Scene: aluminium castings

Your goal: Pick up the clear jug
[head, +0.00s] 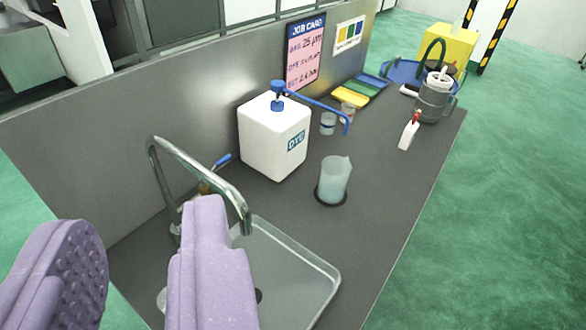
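The clear jug (335,178) is a translucent, slightly bluish vessel with a small spout at its rim. It stands upright on a dark round patch (331,203) on the grey bench, just right of the white dye container. No handle can be made out on it. My gripper (143,222) shows at the lower left as two purple, dimpled fingers with a wide gap between them. It is open and empty, in front of the sink and well to the left of the jug, not touching it.
A sink (290,268) with a curved metal tap (200,165) lies between my gripper and the jug. A white dye container (272,138) has a blue pump spout reaching over toward the jug.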

